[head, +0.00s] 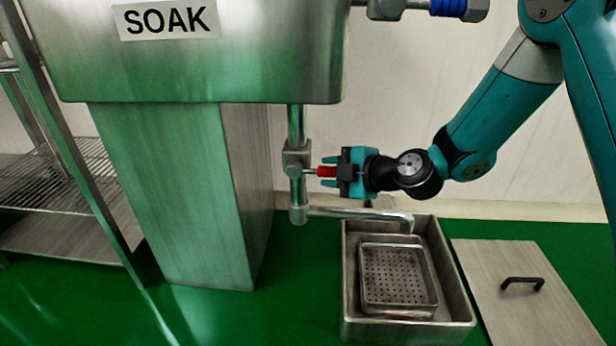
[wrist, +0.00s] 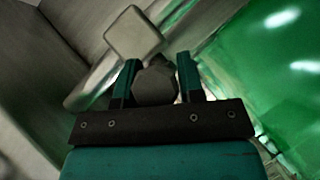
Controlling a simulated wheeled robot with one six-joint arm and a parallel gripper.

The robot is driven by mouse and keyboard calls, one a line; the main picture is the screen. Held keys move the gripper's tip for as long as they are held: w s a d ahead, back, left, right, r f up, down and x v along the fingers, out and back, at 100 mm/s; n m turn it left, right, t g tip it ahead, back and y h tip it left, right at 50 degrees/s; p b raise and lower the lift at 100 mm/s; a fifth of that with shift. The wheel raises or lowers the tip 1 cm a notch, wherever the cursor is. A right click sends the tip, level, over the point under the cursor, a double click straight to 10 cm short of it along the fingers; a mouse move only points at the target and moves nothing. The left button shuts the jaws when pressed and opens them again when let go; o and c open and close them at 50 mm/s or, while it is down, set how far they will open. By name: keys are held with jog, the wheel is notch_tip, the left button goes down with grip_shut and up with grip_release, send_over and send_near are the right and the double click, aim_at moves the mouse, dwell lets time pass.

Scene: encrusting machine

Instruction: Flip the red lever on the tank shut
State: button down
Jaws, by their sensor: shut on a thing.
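The steel tank (head: 70,60) marked SOAK stands at the upper left in the head view. A steel pipe with a valve body (head: 297,160) drops from its underside. The red lever (head: 327,171) sticks out to the right from the valve, roughly level. My gripper (head: 338,172) is at the lever's outer end and shut on it. In the wrist view my gripper's two fingers (wrist: 157,82) stand on either side of a dark rounded piece, with the pale square valve block (wrist: 133,34) beyond. The lever's red colour does not show there.
A spout pipe (head: 355,213) runs right from the valve, over a steel basin (head: 350,300) holding a perforated tray (head: 395,280). A flat lid with a black handle (head: 522,284) lies to the right. A wire shelf rack (head: 50,185) stands at left. Green floor is open in front.

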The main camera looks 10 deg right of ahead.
jog(key=c, duration=1)
grip_release()
jog(key=shift+r, duration=0.1)
jog(key=b+v, duration=0.6)
jog(key=v, duration=1.1)
jog(key=shift+s+d+r, duration=0.15)
jog(key=shift+r, duration=0.05)
